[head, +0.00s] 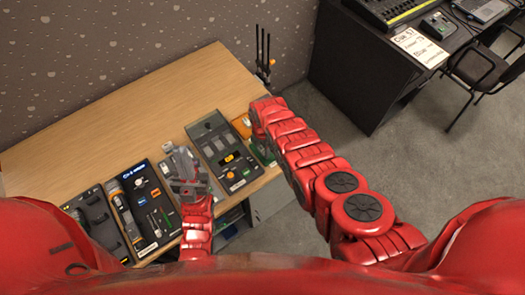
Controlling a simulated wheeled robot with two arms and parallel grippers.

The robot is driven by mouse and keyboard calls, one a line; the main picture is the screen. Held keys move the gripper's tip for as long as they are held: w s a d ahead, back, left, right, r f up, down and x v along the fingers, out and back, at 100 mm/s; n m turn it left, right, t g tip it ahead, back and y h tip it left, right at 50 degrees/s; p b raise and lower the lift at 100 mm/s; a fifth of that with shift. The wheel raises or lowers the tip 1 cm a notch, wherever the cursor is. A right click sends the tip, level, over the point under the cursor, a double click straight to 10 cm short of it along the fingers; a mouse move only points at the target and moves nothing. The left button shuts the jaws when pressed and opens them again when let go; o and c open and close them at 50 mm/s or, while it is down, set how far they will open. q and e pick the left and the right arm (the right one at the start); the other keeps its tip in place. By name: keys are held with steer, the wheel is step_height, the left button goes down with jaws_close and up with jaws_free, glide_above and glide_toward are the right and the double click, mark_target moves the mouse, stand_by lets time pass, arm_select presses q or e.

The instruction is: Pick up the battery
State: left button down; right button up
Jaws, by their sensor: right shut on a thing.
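I cannot clearly pick out the battery in this small head view. My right gripper (260,138) is at the right end of the wooden table, low beside the grey-green panel. It is mostly hidden by its own red wrist. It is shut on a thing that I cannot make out. My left gripper (184,166) is over the table, between the middle tray and the grey-green panel. Its grey fingers point away from me, and their gap is too small to judge.
The wooden table (130,105) is bare toward the back. Its front holds a black case (92,218), a tray of tools (126,214) and a grey-green panel (212,137). Dark antennas (263,55) rise behind the right end. A black desk (345,75) and a chair (478,68) stand right.

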steer(key=c, duration=0.4)
steer(key=shift+r, duration=0.2)
steer(key=shift+c, duration=0.2)
